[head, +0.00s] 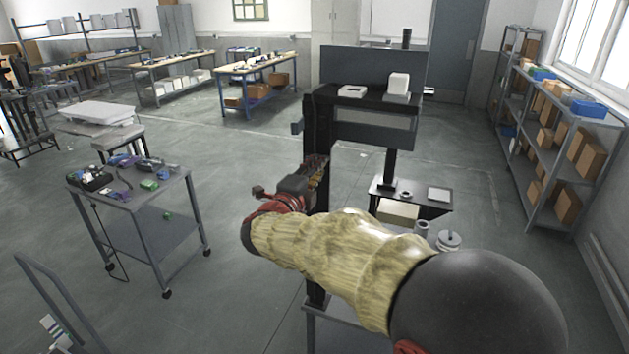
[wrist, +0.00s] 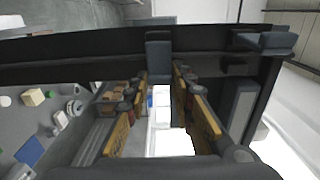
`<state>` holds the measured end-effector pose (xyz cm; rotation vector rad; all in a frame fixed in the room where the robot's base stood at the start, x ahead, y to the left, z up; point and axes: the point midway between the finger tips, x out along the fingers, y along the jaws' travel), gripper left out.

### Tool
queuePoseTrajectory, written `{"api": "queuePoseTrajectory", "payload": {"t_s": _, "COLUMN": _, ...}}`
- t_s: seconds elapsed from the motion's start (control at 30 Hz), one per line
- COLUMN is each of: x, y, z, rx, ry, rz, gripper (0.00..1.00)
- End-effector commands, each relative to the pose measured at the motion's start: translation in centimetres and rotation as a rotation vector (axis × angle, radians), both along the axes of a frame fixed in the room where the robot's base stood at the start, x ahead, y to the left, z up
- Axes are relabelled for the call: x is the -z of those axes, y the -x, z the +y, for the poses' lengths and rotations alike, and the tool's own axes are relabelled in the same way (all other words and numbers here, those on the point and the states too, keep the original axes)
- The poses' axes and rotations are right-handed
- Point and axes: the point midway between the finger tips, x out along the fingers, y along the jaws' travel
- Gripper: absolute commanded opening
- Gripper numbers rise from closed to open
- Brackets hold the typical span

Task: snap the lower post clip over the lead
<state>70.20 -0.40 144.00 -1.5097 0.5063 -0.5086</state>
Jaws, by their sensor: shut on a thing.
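The black post (head: 318,130) stands upright in the head view and crosses the top of the wrist view (wrist: 85,58). A dark grey block, which looks like the lower post clip (wrist: 158,52), sits on the post. My gripper (wrist: 161,73) has its orange-sided fingers on either side of this block and is shut on it. In the head view my gripper (head: 320,165) is at the post, partly hidden by my wrist. I cannot make out the lead.
A black shelf (head: 375,97) on the column bears white items. A lower small table (head: 415,190) stands to the right. A cart with tools (head: 130,180) is at the left, with open floor between. Shelving with boxes (head: 560,120) lines the right wall.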

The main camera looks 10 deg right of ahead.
Motion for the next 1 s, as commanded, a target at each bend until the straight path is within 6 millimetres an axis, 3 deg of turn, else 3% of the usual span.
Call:
{"api": "queuePoseTrajectory", "payload": {"t_s": 0.43, "x": -0.02, "y": -0.02, "z": -0.18, "rx": -0.036, "ry": 0.0, "rz": 0.001, "gripper": 0.0}}
{"api": "queuePoseTrajectory", "payload": {"t_s": 0.47, "x": -0.02, "y": -0.02, "z": -0.18, "rx": -0.036, "ry": 0.0, "rz": 0.001, "gripper": 0.24}}
{"api": "queuePoseTrajectory", "payload": {"t_s": 0.77, "x": -0.01, "y": -0.01, "z": -0.17, "rx": -0.035, "ry": 0.0, "rz": 0.001, "gripper": 0.42}}
{"api": "queuePoseTrajectory", "payload": {"t_s": 1.0, "x": -0.01, "y": -0.01, "z": -0.17, "rx": -0.035, "ry": 0.0, "rz": 0.001, "gripper": 0.42}}
